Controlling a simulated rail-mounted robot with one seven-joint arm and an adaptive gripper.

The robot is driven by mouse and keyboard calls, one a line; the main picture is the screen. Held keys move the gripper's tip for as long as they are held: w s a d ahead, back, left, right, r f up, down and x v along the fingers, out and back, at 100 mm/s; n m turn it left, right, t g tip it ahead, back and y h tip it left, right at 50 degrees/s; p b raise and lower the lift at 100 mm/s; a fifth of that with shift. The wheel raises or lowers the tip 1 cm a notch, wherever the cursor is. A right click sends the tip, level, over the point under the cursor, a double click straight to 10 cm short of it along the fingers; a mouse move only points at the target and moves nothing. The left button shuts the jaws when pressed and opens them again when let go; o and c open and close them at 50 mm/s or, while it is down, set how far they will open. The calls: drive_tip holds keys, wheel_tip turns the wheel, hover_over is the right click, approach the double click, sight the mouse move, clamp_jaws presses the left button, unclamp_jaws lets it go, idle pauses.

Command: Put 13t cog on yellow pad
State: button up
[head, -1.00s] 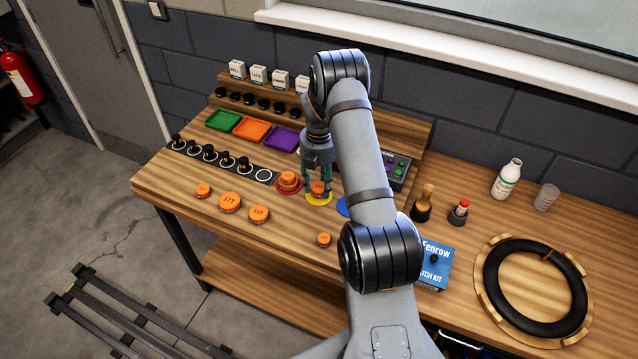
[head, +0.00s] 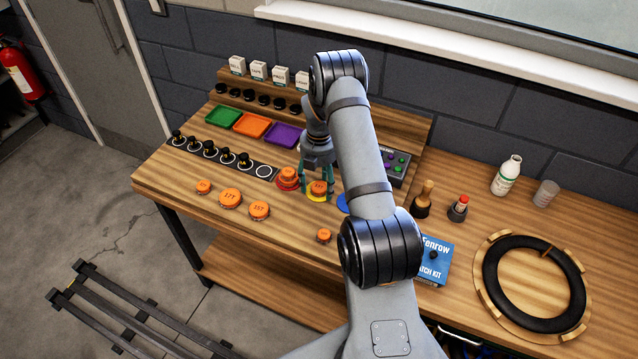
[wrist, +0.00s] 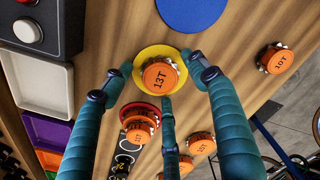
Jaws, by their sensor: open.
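The orange 13T cog (wrist: 159,77) lies on the yellow pad (wrist: 144,54), with the pad's rim showing around it in the wrist view. In the head view the cog (head: 318,187) is on the yellow pad (head: 317,198) too. My gripper (head: 317,180) is open above the cog. In the wrist view its teal fingers (wrist: 165,84) are spread around the cog, apart from it.
A red pad (head: 287,185) with stacked orange cogs is just left. A blue pad (wrist: 192,10) lies on the other side. Loose orange cogs (head: 230,198) are near the front edge. Purple tray (head: 285,135) and control box (head: 398,168) stand behind.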

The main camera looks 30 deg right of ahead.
sight(319, 187)
drive_tip(key=shift+r, duration=0.1)
wheel_tip(319, 187, up, 12)
drive_tip(key=b, duration=0.3)
idle(0.5)
wheel_tip(319, 187, down, 12)
drive_tip(key=p, duration=0.3)
wheel_tip(319, 187, up, 2)
drive_tip(key=shift+w+r+b, duration=0.1)
drive_tip(key=shift+r+b, duration=0.1)
drive_tip(key=shift+b, duration=0.3)
drive_tip(key=shift+r, duration=0.45)
